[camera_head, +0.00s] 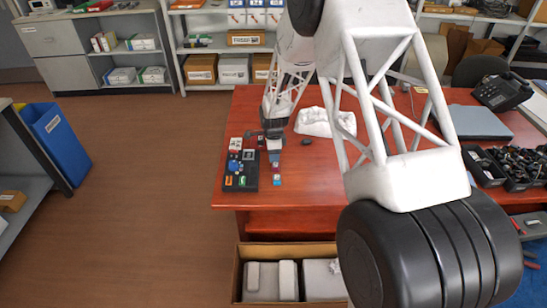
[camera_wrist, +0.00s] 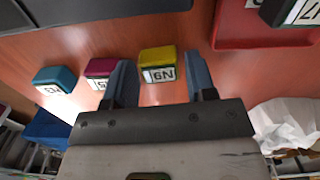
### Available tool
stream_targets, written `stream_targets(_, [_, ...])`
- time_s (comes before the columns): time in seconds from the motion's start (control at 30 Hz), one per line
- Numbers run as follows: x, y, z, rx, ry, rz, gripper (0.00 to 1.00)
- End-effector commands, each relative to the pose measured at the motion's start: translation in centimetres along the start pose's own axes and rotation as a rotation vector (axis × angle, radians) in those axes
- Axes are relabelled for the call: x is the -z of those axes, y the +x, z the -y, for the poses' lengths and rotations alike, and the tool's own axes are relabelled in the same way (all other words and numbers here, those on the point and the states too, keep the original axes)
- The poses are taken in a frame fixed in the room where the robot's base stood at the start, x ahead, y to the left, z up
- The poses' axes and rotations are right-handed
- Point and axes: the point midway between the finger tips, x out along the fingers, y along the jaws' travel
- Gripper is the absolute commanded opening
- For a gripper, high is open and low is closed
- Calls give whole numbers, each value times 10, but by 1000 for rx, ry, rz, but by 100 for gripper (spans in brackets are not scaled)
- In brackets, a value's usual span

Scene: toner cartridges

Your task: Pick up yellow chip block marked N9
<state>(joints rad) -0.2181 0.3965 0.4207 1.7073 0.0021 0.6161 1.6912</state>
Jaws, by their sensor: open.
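The yellow block (camera_wrist: 157,57) marked N9 stands on the red-brown table in the wrist view, its white label facing me. My gripper (camera_wrist: 159,70) is open, with one finger on each side of the yellow block in the picture; I cannot tell how far above it they are. No contact shows. A magenta block (camera_wrist: 101,67) is just left, partly covered by the left finger. A teal block (camera_wrist: 54,76) is further left. In the head view my gripper (camera_head: 273,152) is over the table, near the small magenta and cyan blocks (camera_head: 277,181); the yellow block cannot be made out there.
A dark tray (camera_head: 240,185) with several coloured pieces lies left of the blocks. A red tray (camera_wrist: 235,40) and a black labelled item (camera_wrist: 288,12) are at the wrist view's upper right. A white crumpled thing (camera_head: 315,122) lies behind and to the right. Bare table (camera_head: 305,190) lies right of the blocks.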

Motion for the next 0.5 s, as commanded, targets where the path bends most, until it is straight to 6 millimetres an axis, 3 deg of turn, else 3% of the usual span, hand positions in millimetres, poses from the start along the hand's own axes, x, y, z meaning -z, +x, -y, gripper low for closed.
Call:
stream_targets(0.47, [0,0,0,0,0,0,51])
stream_targets(0.5, [0,0,0,0,0,0,46])
